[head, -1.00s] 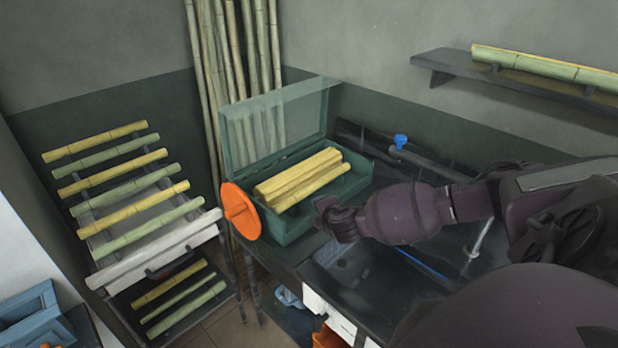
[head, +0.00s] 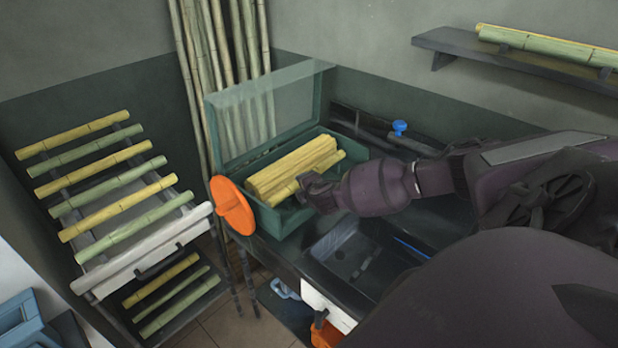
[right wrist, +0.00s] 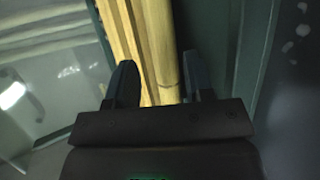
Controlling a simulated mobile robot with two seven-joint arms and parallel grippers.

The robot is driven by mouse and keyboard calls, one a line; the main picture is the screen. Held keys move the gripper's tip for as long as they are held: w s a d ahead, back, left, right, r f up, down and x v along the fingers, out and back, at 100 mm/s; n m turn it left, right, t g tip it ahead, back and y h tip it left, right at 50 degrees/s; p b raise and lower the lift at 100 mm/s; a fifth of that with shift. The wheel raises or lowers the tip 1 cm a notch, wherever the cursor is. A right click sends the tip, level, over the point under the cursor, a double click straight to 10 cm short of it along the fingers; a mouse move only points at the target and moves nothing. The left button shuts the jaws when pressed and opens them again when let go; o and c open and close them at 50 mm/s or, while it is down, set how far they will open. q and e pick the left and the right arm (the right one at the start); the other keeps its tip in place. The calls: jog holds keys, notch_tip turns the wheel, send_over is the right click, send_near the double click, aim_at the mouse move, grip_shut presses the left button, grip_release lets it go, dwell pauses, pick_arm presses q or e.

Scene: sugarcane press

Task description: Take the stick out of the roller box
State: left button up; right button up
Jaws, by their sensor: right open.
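The green roller box (head: 272,218) stands open on the dark counter, its clear lid (head: 240,115) raised. Yellow sticks (head: 295,167) lie side by side inside it. The front stick (head: 283,192) is partly hidden by my right gripper (head: 306,188), which is at the box's near side. In the right wrist view, my right gripper (right wrist: 157,78) is open, with a finger to each side of the yellow stick (right wrist: 162,45); I cannot tell if they touch it. The box wall (right wrist: 255,50) shows to the right. My left gripper is out of view.
An orange wheel (head: 232,205) sits on the box's left end. A sink (head: 350,250) and a blue tap knob (head: 400,127) are to the right. A rack with several canes (head: 115,187) stands at left. A wall shelf (head: 520,65) holds more cane.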

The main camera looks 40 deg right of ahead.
jog(key=shift+d+b+x, duration=0.2)
jog(key=shift+b+x, duration=0.3)
jog(key=shift+x, duration=2.1)
jog(key=shift+s+f, duration=0.1)
jog(key=shift+s, duration=0.05)
grip_shut()
